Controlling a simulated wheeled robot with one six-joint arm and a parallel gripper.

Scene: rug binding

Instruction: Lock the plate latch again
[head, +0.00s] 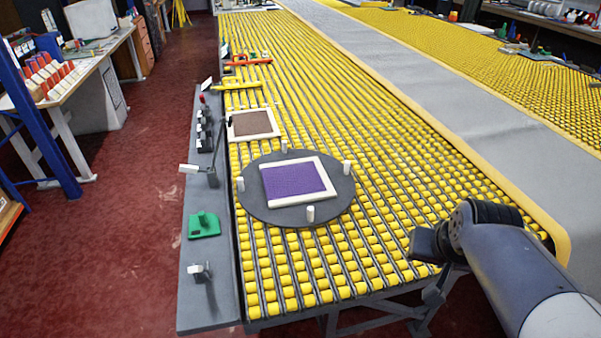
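A dark round plate (262,213) lies on the yellow roller table. A purple rug piece (297,180) with white binding on some of its edges lies on it, and several white posts stand near its rim. On the grey side rail, a white-handled lever (190,168) stands left of the plate, and a small white-topped part (200,270) sits nearer the front. I cannot tell which of these is the plate latch, or its state. My gripper (427,244) is the dark end of my arm at the right, above the rollers and apart from the plate. Its fingers cannot be made out.
A green block (204,226) sits on the grey side rail (207,312). A brown, white-edged piece (252,124) lies beyond the plate, with yellow and orange tools (242,84) farther back. The rollers between plate and gripper are clear.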

